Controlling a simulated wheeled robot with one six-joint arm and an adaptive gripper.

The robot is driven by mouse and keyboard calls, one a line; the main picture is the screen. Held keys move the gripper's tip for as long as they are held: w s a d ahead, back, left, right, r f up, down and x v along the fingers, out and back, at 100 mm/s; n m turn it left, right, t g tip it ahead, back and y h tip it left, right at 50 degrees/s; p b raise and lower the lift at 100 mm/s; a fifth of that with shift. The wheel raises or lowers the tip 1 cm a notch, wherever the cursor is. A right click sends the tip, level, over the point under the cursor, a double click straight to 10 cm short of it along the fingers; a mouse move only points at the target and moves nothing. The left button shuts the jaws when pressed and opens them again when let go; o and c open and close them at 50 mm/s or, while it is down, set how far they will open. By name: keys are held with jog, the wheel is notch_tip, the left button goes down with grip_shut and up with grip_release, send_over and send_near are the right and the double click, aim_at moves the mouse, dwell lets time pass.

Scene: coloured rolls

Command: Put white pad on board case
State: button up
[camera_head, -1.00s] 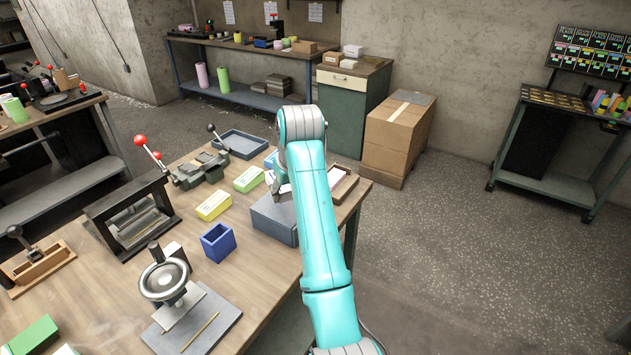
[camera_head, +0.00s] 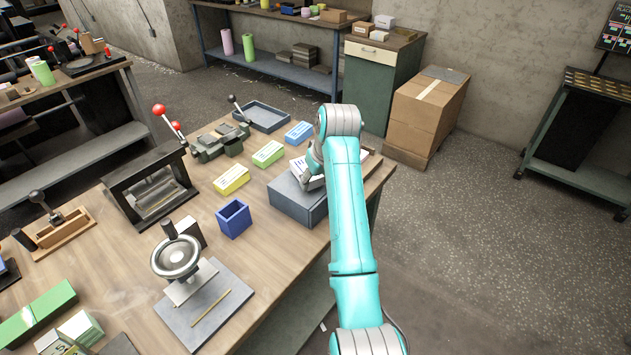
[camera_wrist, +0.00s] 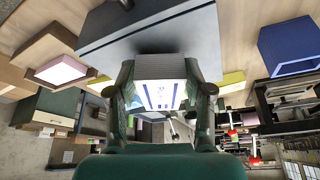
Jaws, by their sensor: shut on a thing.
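The white pad (camera_wrist: 162,94), with blue marks on its face, is between the two fingers of my gripper (camera_wrist: 160,92) in the wrist view. My gripper is shut on it. In the head view the white pad (camera_head: 299,167) shows partly, beside my gripper (camera_head: 313,181), over the top of the grey board case (camera_head: 290,204). The board case (camera_wrist: 150,30) fills the top of the wrist view, close to the pad. I cannot tell whether pad and case touch. My arm hides part of the case's right side.
Blue (camera_head: 298,133), green (camera_head: 268,153) and yellow (camera_head: 231,180) pads lie left of and behind the case. An open blue box (camera_head: 233,219) stands to its left. A wooden box with a pink pad (camera_wrist: 62,70) is close by. A hand-wheel press (camera_head: 176,258) stands nearer.

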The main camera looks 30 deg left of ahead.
jog(key=shift+f, duration=0.5)
jog(key=shift+f, duration=0.1)
jog(key=o, duration=1.3)
jog(key=v, duration=1.2)
